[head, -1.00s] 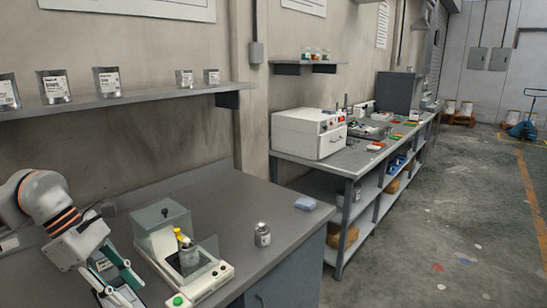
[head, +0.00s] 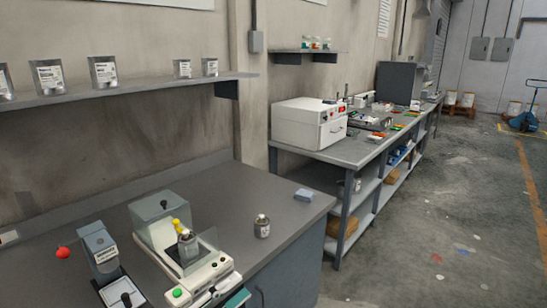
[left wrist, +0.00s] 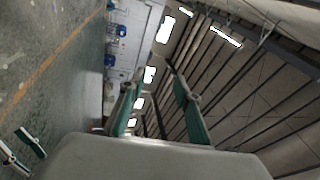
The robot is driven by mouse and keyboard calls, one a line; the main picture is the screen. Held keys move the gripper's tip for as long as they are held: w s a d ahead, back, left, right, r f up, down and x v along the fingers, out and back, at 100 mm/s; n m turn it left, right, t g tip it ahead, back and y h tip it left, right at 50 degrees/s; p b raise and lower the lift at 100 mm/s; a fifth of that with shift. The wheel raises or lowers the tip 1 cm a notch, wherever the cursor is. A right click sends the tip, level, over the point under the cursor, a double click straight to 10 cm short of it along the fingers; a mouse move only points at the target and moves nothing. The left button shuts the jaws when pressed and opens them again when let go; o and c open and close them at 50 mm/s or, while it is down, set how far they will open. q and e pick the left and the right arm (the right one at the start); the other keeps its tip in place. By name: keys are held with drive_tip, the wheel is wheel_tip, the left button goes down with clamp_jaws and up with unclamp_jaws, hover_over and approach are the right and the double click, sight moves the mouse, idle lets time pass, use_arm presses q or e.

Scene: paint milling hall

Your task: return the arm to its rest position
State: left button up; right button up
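My left gripper (head: 235,298) shows only as a green and grey fingertip part at the bottom edge of the head view, in front of the bench. In the left wrist view its two green-padded fingers (left wrist: 160,108) stand apart with nothing between them. The camera there sees the hall sideways, with floor at left and roof beams at right. Part of another gripper with a green pad, likely my right gripper (left wrist: 22,152), shows at the lower left of that view, cut by the edge; its opening is unclear.
A red ball (head: 63,252) shows at left.

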use_arm(q)
drive_tip(key=s+a+f+n+y, duration=0.35)
drive_tip(key=f+n, duration=0.25)
drive_tip(key=f, duration=0.2)
drive_tip(key=s+a+f+n+y, duration=0.2)
drive_tip(key=a+f+n+y, duration=0.25)
drive_tip(key=f+n, duration=0.3)
drive_tip(key=s+a+f+n+y, duration=0.3)
drive_tip(key=f+n+y, duration=0.15)
drive_tip(key=f, duration=0.35)
drive_tip(key=s+a+f+n+g+y, duration=0.2)
drive_tip(key=s+f+n, duration=0.3)
drive_tip(key=s+f, duration=0.4)
drive_tip(key=shift+s+a+g, duration=0.15)
drive_tip(key=shift+a+g, duration=0.2)
drive_tip(key=shift+g, duration=0.05)
